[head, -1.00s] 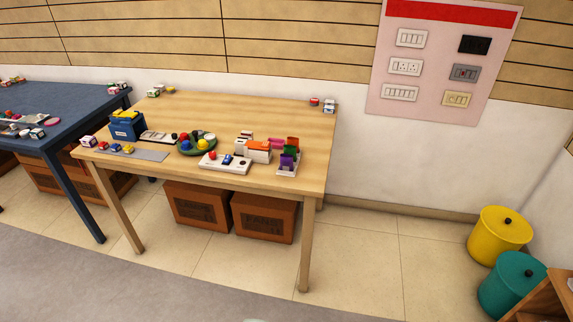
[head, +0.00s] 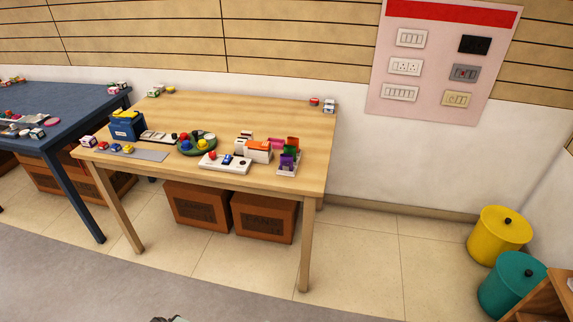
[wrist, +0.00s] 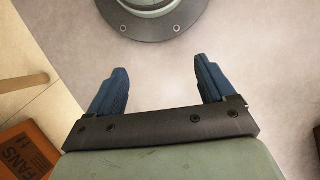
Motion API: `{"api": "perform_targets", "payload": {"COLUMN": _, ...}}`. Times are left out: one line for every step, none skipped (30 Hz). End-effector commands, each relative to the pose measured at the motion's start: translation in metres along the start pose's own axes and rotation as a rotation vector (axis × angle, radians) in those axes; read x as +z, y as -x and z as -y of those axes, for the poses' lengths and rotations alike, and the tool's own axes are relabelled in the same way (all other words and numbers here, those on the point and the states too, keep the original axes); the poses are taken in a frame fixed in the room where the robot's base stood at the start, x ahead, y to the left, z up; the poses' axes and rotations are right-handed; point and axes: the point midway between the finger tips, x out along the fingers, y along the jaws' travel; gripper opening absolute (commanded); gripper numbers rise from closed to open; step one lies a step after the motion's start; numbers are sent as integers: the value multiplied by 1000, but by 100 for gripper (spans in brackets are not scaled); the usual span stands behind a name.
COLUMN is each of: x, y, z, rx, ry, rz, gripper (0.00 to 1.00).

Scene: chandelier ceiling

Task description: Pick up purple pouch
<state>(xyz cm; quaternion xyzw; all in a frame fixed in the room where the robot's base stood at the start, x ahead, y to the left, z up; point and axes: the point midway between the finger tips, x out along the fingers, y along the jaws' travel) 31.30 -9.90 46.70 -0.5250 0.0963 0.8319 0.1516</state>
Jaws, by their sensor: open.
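A small purple item (head: 287,161), which looks like the purple pouch, stands at the right end of the wooden table (head: 240,110) near its front edge. It is at the front of a white holder (head: 285,171), with a green item (head: 289,151) and a red item (head: 292,142) behind it. My gripper (wrist: 158,80) shows in the wrist view with its two blue fingers wide apart and nothing between them. It is over the floor, away from the table. The pouch is not in the wrist view.
Left of the holder are a white-and-orange box (head: 258,151), a white board (head: 225,163), a green plate of coloured objects (head: 210,149) and a blue box (head: 127,126). Brown boxes (head: 264,217) stand under the table. The table's back middle is clear.

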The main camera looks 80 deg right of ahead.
Motion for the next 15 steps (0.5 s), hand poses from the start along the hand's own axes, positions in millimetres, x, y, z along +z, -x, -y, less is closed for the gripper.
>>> {"api": "perform_targets", "payload": {"x": -10, "y": 12, "z": -11, "rx": -15, "ry": -33, "rz": -25, "gripper": 83}}
{"api": "perform_targets", "payload": {"x": -14, "y": 18, "z": -16, "rx": -22, "ry": -49, "rz": -37, "gripper": 83}}
{"api": "perform_targets", "payload": {"x": -20, "y": 26, "z": -24, "rx": -32, "ry": -72, "rz": -55, "gripper": 83}}
{"api": "perform_targets", "payload": {"x": -24, "y": 32, "z": -31, "rx": -39, "ry": -89, "rz": -68, "gripper": 83}}
{"api": "perform_targets", "payload": {"x": -29, "y": 39, "z": -37, "rx": -45, "ry": -105, "rz": -82, "gripper": 83}}
{"api": "perform_targets", "payload": {"x": -34, "y": 48, "z": -47, "rx": -54, "ry": -129, "rz": -100, "gripper": 83}}
{"api": "perform_targets", "payload": {"x": -39, "y": 55, "z": -54, "rx": -60, "ry": -146, "rz": -114, "gripper": 83}}
{"api": "perform_targets", "payload": {"x": -42, "y": 61, "z": -61, "rx": -65, "ry": -163, "rz": -128, "gripper": 83}}
{"api": "perform_targets", "payload": {"x": -47, "y": 71, "z": -72, "rx": -73, "ry": -187, "rz": -147, "gripper": 83}}
{"api": "perform_targets", "payload": {"x": -51, "y": 77, "z": -80, "rx": -78, "ry": -204, "rz": -160, "gripper": 83}}
{"api": "perform_targets", "payload": {"x": -54, "y": 85, "z": -88, "rx": -83, "ry": -222, "rz": -175, "gripper": 83}}
{"api": "perform_targets", "payload": {"x": -58, "y": 94, "z": -100, "rx": -89, "ry": -246, "rz": -194, "gripper": 83}}
{"api": "perform_targets", "payload": {"x": -61, "y": 101, "z": -109, "rx": -93, "ry": -263, "rz": -209, "gripper": 83}}
{"api": "perform_targets", "payload": {"x": -64, "y": 108, "z": -118, "rx": -97, "ry": -282, "rz": -223, "gripper": 83}}
{"api": "perform_targets", "payload": {"x": -67, "y": 118, "z": -131, "rx": -102, "ry": -306, "rz": -243, "gripper": 83}}
